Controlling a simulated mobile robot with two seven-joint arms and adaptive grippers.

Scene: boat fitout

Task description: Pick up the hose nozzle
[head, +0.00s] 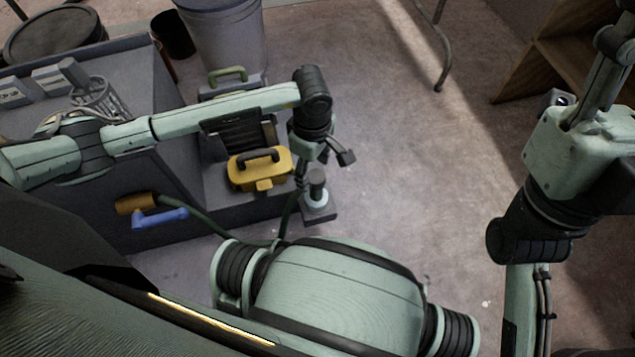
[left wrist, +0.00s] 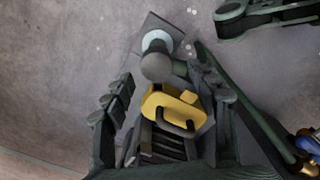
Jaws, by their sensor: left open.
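The hose nozzle (head: 137,203) appears as an orange-brown body with a blue handle against the dark side of the grey bench, at the end of a dark green hose. It shows partly at the right edge of the left wrist view (left wrist: 309,143). My left gripper (head: 323,162) is open and empty, well to the right of the nozzle. It hangs over a grey post-like fitting (head: 317,190), beside a yellow case (head: 259,170). In the left wrist view the fitting (left wrist: 157,64) and yellow case (left wrist: 175,106) lie between the spread fingers.
The hose (head: 205,226) curves from the nozzle toward the fitting. A grey bucket (head: 222,40) stands behind. Open concrete floor lies right of the left gripper; a wooden shelf (head: 545,70) stands at the far right.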

